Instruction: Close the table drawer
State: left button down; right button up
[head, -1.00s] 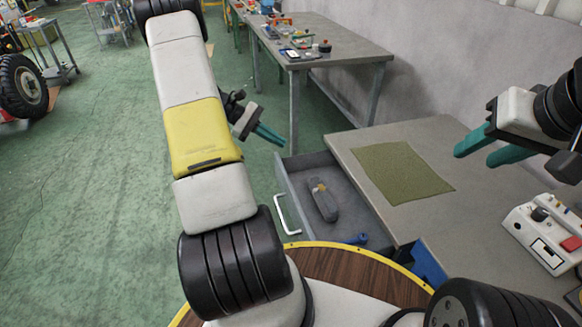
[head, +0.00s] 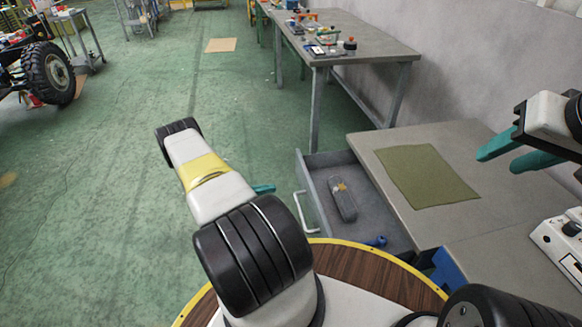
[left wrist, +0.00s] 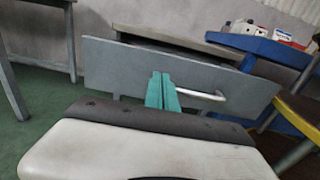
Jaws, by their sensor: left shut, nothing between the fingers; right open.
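The table drawer (head: 372,215) is pulled out from the left side of the grey table (head: 440,212). Its front panel carries a white bar handle (head: 305,212). In the left wrist view the drawer's front panel (left wrist: 115,68) fills the middle, with the handle (left wrist: 202,94) to the right of my fingers. My left gripper (head: 264,189) is to the left of the drawer front, mostly hidden by my arm. In the left wrist view its teal fingers (left wrist: 161,90) are together and empty before the panel; I cannot tell if they touch it. My right gripper (head: 510,155) is open above the table.
The drawer holds a dark grey object (head: 342,205) with an orange part and a small blue item (head: 377,241). A green mat (head: 425,176) lies on the table. A white control box (head: 562,240) stands at right. Another workbench (head: 345,38) stands behind.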

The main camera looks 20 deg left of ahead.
aim_at(307, 183)
pick_arm(q)
jog(key=x, duration=1.1)
jog(key=shift+w+d, duration=0.15)
jog(key=shift+d, duration=0.05)
jog(key=shift+w+d, duration=0.1)
jog(key=x, duration=2.4)
jog(key=shift+w+d, duration=0.15)
jog(key=shift+d+r, duration=0.1)
jog(key=shift+r, duration=0.05)
